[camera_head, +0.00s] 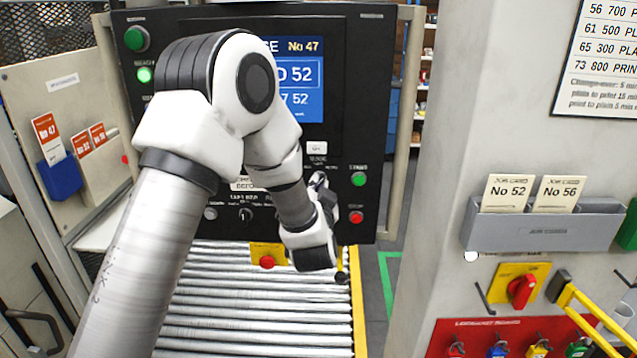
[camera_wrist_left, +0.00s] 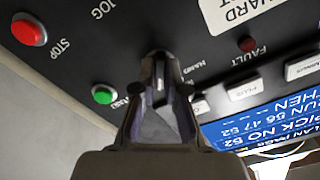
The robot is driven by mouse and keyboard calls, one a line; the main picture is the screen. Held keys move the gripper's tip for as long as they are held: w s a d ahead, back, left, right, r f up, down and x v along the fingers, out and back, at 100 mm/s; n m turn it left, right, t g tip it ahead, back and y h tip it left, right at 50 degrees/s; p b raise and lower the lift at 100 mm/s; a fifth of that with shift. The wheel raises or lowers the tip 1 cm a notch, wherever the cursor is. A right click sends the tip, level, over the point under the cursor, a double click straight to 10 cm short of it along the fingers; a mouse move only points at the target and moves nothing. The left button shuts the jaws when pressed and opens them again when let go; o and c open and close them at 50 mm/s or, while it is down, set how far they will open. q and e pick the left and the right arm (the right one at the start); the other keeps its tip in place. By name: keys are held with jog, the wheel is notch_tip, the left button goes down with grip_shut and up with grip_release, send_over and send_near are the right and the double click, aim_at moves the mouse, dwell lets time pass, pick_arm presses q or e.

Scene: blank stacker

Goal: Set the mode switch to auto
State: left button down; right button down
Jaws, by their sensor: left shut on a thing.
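The black control panel (camera_head: 345,120) faces me, with a screen and several buttons. My left gripper (camera_head: 319,182) reaches its lower right part, beside the green button (camera_head: 359,179) and red button (camera_head: 356,217). In the left wrist view the gripper (camera_wrist_left: 160,70) is shut on a small switch knob (camera_wrist_left: 160,82) on the panel, between its fingertips. Upside-down lettering that seems to read HAND (camera_wrist_left: 190,84) lies beside it. The fingers cover most of the knob, and I cannot tell its setting. My right gripper is not in view.
In the left wrist view a red STOP button (camera_wrist_left: 28,30), a green button (camera_wrist_left: 103,94) and a dark FAULT lamp (camera_wrist_left: 247,44) surround the gripper. A roller conveyor (camera_head: 250,310) runs below the panel. A grey pillar (camera_head: 440,160) with a card holder (camera_head: 545,232) stands right.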

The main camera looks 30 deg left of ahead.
pick_arm(q)
jog(key=shift+f+m+p, duration=0.1)
jog(key=shift+m+p, duration=0.2)
jog(key=shift+m, duration=0.8)
jog(key=c, duration=1.2)
grip_release()
jog(key=v, duration=1.2)
jog(key=shift+s+a, duration=0.1)
